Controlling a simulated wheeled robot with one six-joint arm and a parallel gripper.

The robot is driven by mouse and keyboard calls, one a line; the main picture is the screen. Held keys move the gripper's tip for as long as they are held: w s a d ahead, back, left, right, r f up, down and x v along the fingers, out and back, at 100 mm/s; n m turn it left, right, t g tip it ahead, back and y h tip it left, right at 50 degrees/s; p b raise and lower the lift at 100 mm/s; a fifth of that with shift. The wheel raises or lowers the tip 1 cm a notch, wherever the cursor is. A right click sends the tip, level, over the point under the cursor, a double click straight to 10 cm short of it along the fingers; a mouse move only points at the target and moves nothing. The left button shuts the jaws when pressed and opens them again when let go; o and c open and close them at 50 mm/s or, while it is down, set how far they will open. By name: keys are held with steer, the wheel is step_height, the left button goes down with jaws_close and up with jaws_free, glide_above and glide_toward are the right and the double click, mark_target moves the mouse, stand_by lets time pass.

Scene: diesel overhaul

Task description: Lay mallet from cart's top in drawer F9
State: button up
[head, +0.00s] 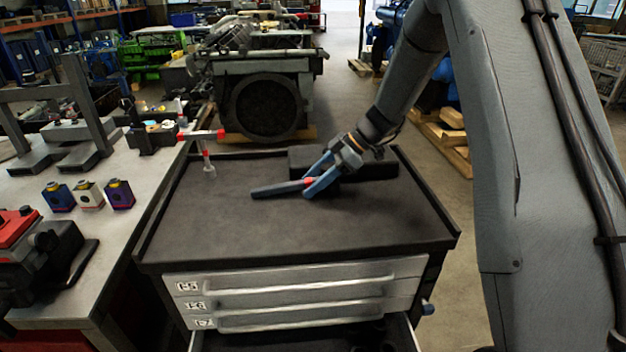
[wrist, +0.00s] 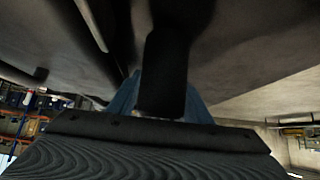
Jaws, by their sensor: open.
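The mallet (head: 278,189) appears to be the long dark blue-grey piece with a red part, lying on the cart's black top (head: 240,230). Its right end is hidden by my gripper. My gripper (head: 312,188) has blue fingers, spread open and low at the red part. In the wrist view a dark block (wrist: 165,75) shows between the blue fingers (wrist: 160,100); I cannot tell if they touch it. Below the closed labelled drawers, a drawer (head: 408,335) is pulled open, cut off by the frame's bottom edge. Its label is not visible.
A black block (head: 365,171) lies behind my gripper. A workbench (head: 130,185) with small coloured boxes adjoins on the left. The front of the cart top is clear.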

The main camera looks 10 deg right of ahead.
jaws_close()
step_height(320, 180, up, 9)
steer(key=b, duration=0.4)
steer(key=shift+w+r, duration=0.1)
steer(key=shift+r, duration=0.05)
steer(key=shift+w+f+b, duration=0.1)
steer(key=shift+f+b, duration=0.1)
steer(key=shift+b, duration=0.4)
stand_by(0.6)
